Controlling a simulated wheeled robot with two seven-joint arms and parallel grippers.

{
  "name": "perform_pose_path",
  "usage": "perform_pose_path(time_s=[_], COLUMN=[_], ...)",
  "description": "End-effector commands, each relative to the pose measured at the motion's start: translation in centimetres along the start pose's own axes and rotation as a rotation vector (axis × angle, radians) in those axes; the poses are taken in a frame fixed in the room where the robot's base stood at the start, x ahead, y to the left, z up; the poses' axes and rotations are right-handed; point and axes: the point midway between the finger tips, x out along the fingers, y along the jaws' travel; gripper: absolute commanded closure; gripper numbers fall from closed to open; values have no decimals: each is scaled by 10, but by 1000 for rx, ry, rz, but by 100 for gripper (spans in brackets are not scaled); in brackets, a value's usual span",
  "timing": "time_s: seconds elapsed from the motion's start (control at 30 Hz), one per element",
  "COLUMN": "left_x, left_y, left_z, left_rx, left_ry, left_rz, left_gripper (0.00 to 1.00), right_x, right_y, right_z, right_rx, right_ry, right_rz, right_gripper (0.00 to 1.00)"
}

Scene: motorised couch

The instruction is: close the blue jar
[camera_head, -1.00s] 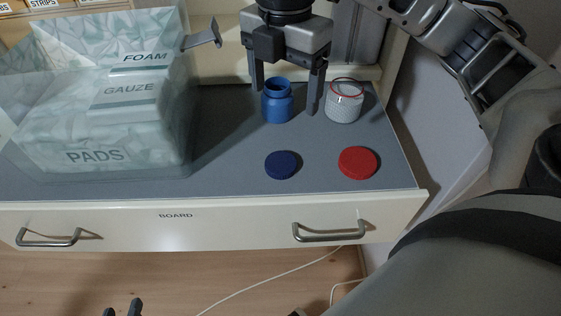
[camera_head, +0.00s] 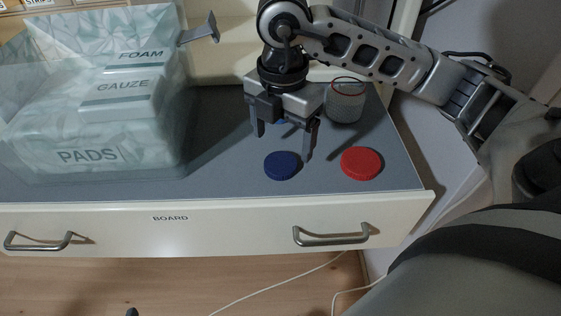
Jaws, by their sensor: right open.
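The blue lid (camera_head: 282,165) lies flat on the grey board surface, near the front edge. My right gripper (camera_head: 283,147) is open and empty, pointing down just behind and above the lid, with one finger on each side of it in the picture. The blue jar (camera_head: 284,121) stands behind the gripper and is almost wholly hidden by it; only a sliver of blue shows between the fingers. Of my left gripper, only a small dark tip (camera_head: 132,312) shows at the bottom edge.
A red lid (camera_head: 361,163) lies right of the blue lid. A large clear bin (camera_head: 150,150) marked FOAM, GAUZE and PADS fills the left. The drawer front (camera_head: 200,235) has two handles.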

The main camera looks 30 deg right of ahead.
Motion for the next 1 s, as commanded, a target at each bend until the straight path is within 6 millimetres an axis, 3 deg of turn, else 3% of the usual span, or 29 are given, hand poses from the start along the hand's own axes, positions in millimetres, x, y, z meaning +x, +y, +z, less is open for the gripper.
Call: perform_pose_path(time_s=[0.1,0.3,0.67,0.7,0.87,1.0], left_x=[2,3,2,2,2,2], left_y=[0,-1,-1,-1,-1,-1], left_z=[2,2,-1,-1,-1,-1], left_rx=[1,4,6,6,6,6], left_ry=[1,6,12,13,13,13], left_rz=[0,0,0,0,0,0], left_gripper=[64,64,64,64,64,64], right_x=[21,44,46,46,46,46], right_y=[-2,-1,-1,-1,-1,-1], right_z=[-6,-7,-6,-6,-6,-7], right_rx=[-3,-1,-1,-1,-1,-1], right_ry=[2,1,0,0,0,1], right_rz=[-5,-4,-1,-1,-1,-1], right_gripper=[20,20,20,22,67,67])
